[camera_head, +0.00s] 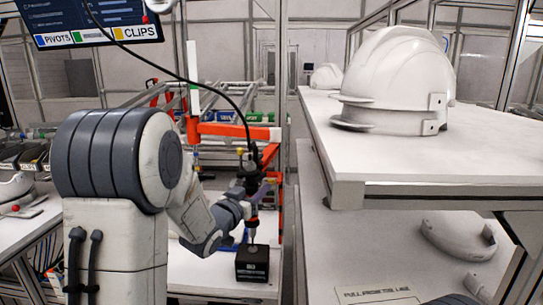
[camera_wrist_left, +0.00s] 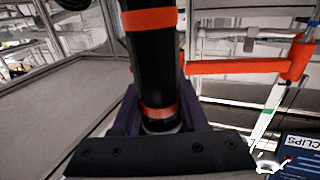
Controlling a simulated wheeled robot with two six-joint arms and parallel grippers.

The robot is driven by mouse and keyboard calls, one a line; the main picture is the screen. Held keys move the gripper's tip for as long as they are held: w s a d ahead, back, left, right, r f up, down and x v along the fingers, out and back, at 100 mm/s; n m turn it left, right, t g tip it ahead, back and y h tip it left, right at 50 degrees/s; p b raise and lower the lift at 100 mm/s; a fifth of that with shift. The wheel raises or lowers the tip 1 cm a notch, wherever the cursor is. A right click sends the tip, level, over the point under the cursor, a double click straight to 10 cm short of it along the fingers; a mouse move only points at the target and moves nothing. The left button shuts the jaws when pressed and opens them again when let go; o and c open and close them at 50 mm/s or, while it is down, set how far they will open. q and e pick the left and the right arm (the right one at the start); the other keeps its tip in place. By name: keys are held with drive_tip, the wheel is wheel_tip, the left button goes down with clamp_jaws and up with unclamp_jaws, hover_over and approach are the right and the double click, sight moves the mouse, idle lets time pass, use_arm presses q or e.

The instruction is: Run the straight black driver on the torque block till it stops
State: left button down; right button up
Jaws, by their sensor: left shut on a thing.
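The straight black driver (camera_head: 252,186) hangs upright from a black cable, its tip pointing down at the torque block. It also fills the middle of the left wrist view (camera_wrist_left: 155,65), with orange bands around its dark body. My left gripper (camera_head: 251,198) is shut around the driver's body. The torque block (camera_head: 252,265) is a small black box with pale print, standing on the white bench below the driver. The tip is at or just above the block's top; I cannot tell whether they touch. My right gripper is not in view.
A white helmet shell (camera_head: 398,75) stands on the white shelf (camera_head: 440,165) at the right. Curved white parts (camera_head: 458,236) lie on the level below. An orange frame (camera_head: 235,131) stands behind the driver. A sign reading PIVOTS and CLIPS (camera_head: 98,36) hangs upper left.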

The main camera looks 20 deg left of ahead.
sight(256, 170)
use_arm(q)
drive_tip(key=shift+f+b, duration=0.35)
drive_tip(key=shift+f, duration=0.2)
idle(0.9)
drive_tip(key=shift+r, duration=0.1)
drive_tip(key=shift+r+p, duration=2.05)
drive_tip(key=shift+r, duration=1.05)
